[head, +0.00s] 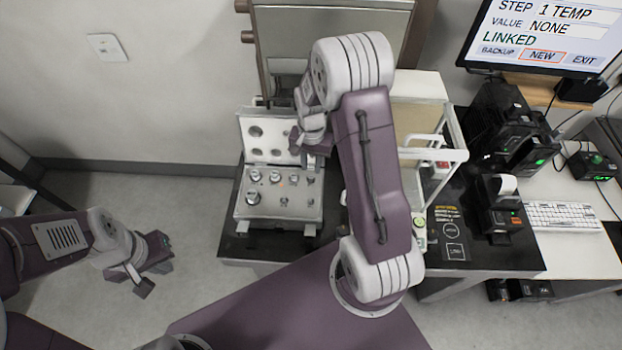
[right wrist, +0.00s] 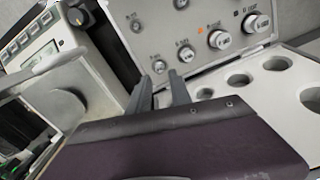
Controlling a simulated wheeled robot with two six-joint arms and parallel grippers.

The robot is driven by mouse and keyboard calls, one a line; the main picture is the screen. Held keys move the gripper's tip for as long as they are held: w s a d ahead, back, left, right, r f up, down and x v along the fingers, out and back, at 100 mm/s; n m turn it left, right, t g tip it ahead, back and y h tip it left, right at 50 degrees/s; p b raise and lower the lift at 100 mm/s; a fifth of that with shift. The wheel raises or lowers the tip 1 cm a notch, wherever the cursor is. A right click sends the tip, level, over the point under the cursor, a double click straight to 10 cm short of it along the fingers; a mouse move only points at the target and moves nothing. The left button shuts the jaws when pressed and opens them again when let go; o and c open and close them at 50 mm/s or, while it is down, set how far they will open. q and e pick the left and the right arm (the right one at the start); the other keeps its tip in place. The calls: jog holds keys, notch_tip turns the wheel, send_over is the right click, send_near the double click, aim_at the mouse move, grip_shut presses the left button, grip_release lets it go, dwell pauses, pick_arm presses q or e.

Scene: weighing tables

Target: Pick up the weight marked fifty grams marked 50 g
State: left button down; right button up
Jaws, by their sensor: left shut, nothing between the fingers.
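An open weight case (head: 280,212) on the dark table holds several silver knobbed weights. It also shows in the right wrist view (right wrist: 215,70). Large weights (right wrist: 219,40) (right wrist: 256,22) sit to the right there, one with an orange mark beside it; smaller ones (right wrist: 187,53) (right wrist: 160,66) lie towards the left. The printed labels are too small to read, so I cannot tell which is 50 g. My right gripper (head: 305,140) is over the case's lid side; its fingers (right wrist: 163,90) are apart and empty, pointing towards a small weight. My left gripper (head: 145,280) is shut, empty, above the floor.
The case's white lid (head: 258,152) with round holes stands open at the back. A balance with a white-framed shield (head: 450,155) is right of my right arm. Further right are a black printer (head: 505,215), a keyboard (head: 560,216) and a monitor (head: 545,35).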

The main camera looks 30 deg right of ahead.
aim_at(311, 177)
jog(key=f, duration=0.4)
jog(key=shift+s+a+f+p, duration=0.15)
jog(key=shift+s+p, duration=0.05)
jog(key=shift+p, duration=0.15)
jog(key=shift+w+f, duration=0.1)
jog(key=shift+f, duration=0.15)
grip_shut()
jog(key=shift+r, duration=0.1)
notch_tip(311, 177, up, 10)
jog(key=shift+b, duration=0.3)
